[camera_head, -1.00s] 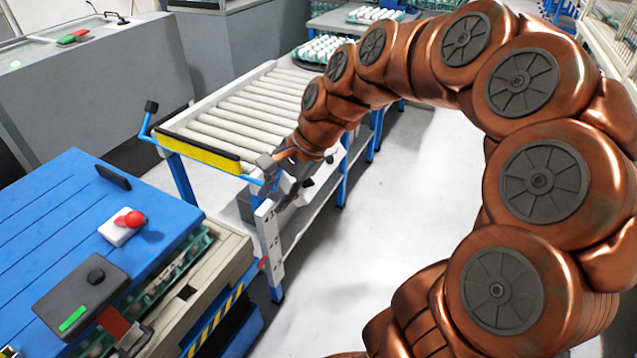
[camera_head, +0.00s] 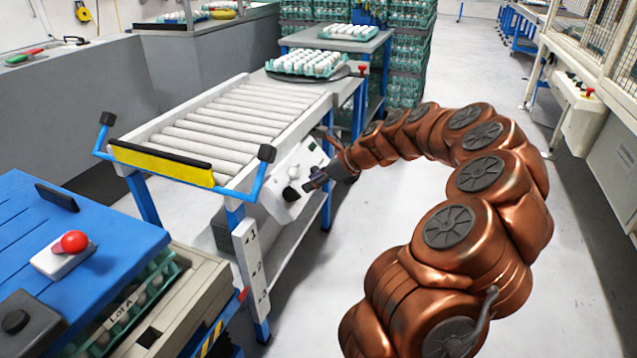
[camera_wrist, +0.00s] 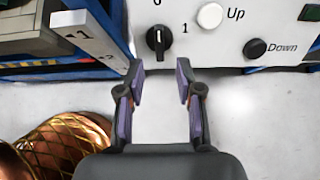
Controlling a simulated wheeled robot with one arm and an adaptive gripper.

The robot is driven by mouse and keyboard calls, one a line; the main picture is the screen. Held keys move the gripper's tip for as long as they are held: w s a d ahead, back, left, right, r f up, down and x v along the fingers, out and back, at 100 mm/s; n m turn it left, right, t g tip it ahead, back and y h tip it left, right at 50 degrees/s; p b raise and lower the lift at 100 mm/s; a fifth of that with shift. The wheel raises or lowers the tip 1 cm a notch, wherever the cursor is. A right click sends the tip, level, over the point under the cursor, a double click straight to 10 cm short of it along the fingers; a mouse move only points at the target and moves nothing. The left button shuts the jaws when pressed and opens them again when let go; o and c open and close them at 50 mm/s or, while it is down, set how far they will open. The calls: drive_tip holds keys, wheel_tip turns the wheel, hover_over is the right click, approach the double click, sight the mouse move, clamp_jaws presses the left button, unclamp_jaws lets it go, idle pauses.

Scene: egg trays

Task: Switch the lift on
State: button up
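The lift's control panel (camera_wrist: 207,47) is white and fills the top of the wrist view. It bears a black rotary switch (camera_wrist: 158,40) with 0 and 1 marks, a white Up button (camera_wrist: 210,15) and a black Down button (camera_wrist: 255,48). The switch's white line stands roughly upright, nearer the 0 mark. My gripper (camera_wrist: 163,85) is open and empty, with its fingertips just below the switch in the picture; contact is not visible. In the head view, my gripper (camera_head: 312,183) is in front of the panel (camera_head: 284,190) on the side of the roller conveyor.
The roller conveyor (camera_head: 225,125) has a yellow bar (camera_head: 162,163) and blue frame. A blue-topped table (camera_head: 100,238) with a red button (camera_head: 74,241) stands at lower left. Egg trays (camera_head: 306,66) stand behind. The floor (camera_head: 390,215) to the right is open.

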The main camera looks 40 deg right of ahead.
sight(296, 192)
drive_tip(key=b+x, duration=0.1)
drive_tip(key=x, duration=0.2)
drive_tip(key=shift+w+a+f+b, duration=0.15)
drive_tip(key=shift+f+b, duration=0.2)
drive_tip(key=shift+b, duration=0.05)
drive_tip(key=shift+w+a+p, duration=0.15)
drive_tip(key=shift+w+p, duration=0.15)
drive_tip(key=shift+p, duration=0.3)
drive_tip(key=shift+p+x, duration=0.7)
drive_tip(key=shift+x, duration=0.85)
drive_tip(key=shift+s+f, duration=0.1)
clamp_jaws()
